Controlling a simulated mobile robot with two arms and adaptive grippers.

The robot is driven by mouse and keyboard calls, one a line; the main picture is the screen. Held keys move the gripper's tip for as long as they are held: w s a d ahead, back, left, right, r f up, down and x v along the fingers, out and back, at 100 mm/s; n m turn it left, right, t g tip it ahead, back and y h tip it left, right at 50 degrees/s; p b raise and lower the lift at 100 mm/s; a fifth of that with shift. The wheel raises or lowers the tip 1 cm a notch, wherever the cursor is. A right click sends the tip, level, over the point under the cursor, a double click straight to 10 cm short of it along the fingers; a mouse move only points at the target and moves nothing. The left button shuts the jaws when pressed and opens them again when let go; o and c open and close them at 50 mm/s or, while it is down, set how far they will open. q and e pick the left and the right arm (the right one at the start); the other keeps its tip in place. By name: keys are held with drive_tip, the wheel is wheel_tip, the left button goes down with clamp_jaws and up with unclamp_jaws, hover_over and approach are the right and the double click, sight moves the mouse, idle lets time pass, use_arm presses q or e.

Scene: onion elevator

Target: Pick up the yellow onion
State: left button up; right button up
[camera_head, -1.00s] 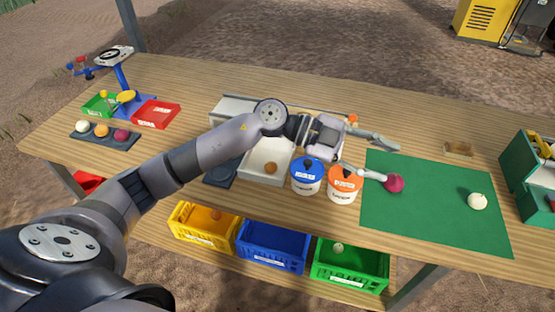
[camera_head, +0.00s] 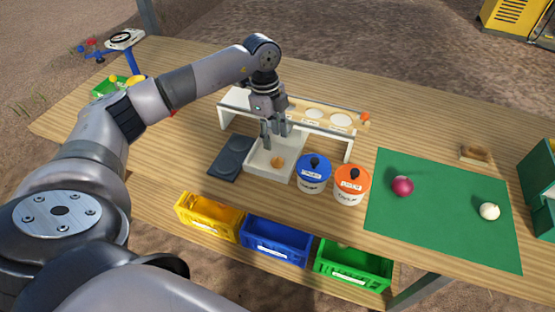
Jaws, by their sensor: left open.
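The yellow onion (camera_head: 277,162), small and orange-brown, lies in the white tray (camera_head: 262,175) near the middle of the table. My left gripper (camera_head: 273,137) points down above the tray, just behind the onion in the picture. Its fingers are apart and nothing shows between them. Its exact height over the onion is hard to tell. A red onion (camera_head: 402,186) and a white onion (camera_head: 489,211) lie on the green mat (camera_head: 430,225). My right gripper is not in view.
A white raised rack (camera_head: 352,135) stands behind the tray. A blue-lidded jar (camera_head: 314,173) and an orange-lidded jar (camera_head: 351,184) stand right of it. A dark pad (camera_head: 232,158) lies to its left. Yellow (camera_head: 208,217), blue (camera_head: 277,241) and green (camera_head: 352,266) crates sit below the front edge.

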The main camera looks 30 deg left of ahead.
sight(277, 158)
use_arm(q)
drive_tip(key=f, duration=0.3)
drive_tip(key=shift+d+f, duration=0.25)
drive_tip(key=f, duration=0.1)
drive_tip(key=f+p, duration=0.1)
drive_tip(key=f, duration=0.2)
drive_tip(key=shift+d+f+p, duration=0.25)
drive_tip(key=shift+f+p, duration=0.1)
drive_tip(key=shift+p, duration=0.05)
drive_tip(key=shift+w+f, duration=0.1)
drive_tip(key=shift+f, duration=0.25)
drive_tip(key=c, duration=0.7)
drive_tip(key=shift+r, duration=0.15)
